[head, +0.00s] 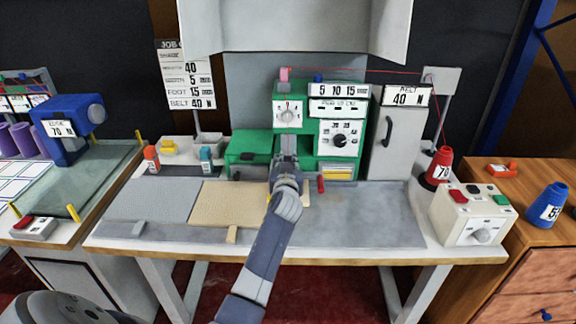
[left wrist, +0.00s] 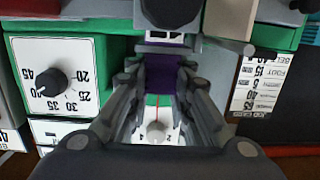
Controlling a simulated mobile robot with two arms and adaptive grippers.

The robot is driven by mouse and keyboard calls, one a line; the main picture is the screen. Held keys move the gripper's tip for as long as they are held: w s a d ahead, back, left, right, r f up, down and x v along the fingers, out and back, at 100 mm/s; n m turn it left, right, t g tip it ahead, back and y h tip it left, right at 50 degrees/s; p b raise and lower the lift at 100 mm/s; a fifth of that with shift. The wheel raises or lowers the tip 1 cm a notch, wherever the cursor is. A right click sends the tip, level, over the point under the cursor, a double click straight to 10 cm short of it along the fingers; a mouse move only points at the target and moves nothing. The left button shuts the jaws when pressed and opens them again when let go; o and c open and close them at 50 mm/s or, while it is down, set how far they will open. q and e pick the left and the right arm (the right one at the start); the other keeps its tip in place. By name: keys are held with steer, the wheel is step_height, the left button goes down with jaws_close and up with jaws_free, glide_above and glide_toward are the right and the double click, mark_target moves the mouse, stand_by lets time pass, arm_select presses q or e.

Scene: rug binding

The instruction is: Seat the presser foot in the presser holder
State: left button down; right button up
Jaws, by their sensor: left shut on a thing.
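My left gripper (head: 284,166) is in front of the green sewing machine (head: 247,143), below its dial head, in the head view. In the left wrist view its fingers (left wrist: 160,82) are shut on a purple piece (left wrist: 161,70), which looks like the presser foot. The fingers hide its sides. A pale part with dark slots (left wrist: 160,36) shows just beyond the piece; I cannot tell if they touch. The presser holder does not show clearly; the gripper covers that area in the head view. My right gripper is not in view.
A tan cloth (head: 228,205) lies on the grey tabletop. A red-handled lever (head: 321,185) is right of the gripper. A grey cabinet (head: 398,140), a red cone (head: 440,165) and a button box (head: 474,212) stand at right. Orange (head: 151,160) and teal (head: 206,155) items are at left.

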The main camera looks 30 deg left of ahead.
arm_select(q)
steer(key=shift+f, duration=0.4)
steer(key=shift+f, duration=0.2)
steer(key=c, duration=1.4)
jaws_free()
steer(key=shift+c, duration=0.2)
steer(key=shift+r, duration=0.1)
steer(key=shift+r, duration=0.1)
steer(key=v, duration=1.2)
